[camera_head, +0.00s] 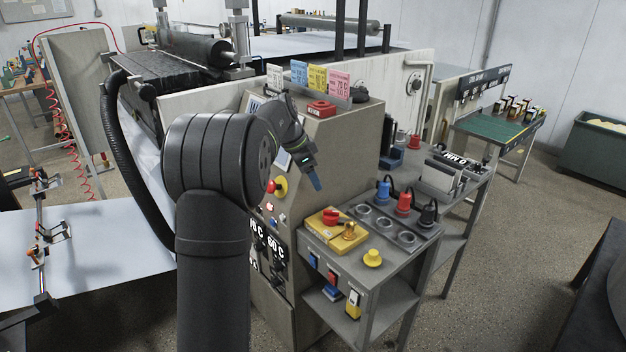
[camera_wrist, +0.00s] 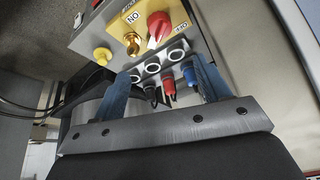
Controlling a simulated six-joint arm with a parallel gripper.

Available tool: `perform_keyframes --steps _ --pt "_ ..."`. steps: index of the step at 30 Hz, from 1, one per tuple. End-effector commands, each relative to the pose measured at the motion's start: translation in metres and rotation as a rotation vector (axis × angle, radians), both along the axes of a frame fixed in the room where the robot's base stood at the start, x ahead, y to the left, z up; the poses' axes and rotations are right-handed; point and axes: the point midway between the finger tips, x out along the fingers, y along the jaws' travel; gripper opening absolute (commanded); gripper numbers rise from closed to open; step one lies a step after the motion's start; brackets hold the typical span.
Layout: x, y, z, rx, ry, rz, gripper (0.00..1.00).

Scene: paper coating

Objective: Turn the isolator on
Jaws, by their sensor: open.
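The isolator is a yellow box (camera_head: 323,226) with a red rotary handle (camera_head: 333,216), on the grey cart's top left. A brass padlock-like piece (camera_head: 349,232) sits on its face near the handle. In the wrist view the red handle (camera_wrist: 160,28) and brass piece (camera_wrist: 131,42) show beyond the fingertips, with a label at each side of the yellow face. I cannot tell which label the handle points to. My gripper (camera_head: 315,182) is above the isolator and apart from it. In the wrist view my gripper (camera_wrist: 158,72) has its two blue fingers spread, with nothing held between them.
Blue (camera_head: 383,190), red (camera_head: 404,202) and black (camera_head: 428,213) plugs stand behind a row of round sockets (camera_head: 386,224) on the cart. A yellow knob (camera_head: 373,257) sits at the front. The tall control cabinet (camera_head: 345,135) with a red-and-yellow button (camera_head: 277,186) stands close to my arm.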

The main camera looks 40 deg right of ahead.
Motion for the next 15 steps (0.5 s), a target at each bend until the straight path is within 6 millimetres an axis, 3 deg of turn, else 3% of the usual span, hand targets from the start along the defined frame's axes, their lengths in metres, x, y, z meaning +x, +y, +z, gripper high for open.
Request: perform_keyframes --steps 5,11,15 --pt "0.000 0.000 0.000 0.000 0.000 0.000 0.69" --pt "-0.002 -0.007 -0.005 0.014 0.006 0.045 0.32" --pt "-0.008 -0.028 -0.017 0.053 0.025 0.187 0.04"
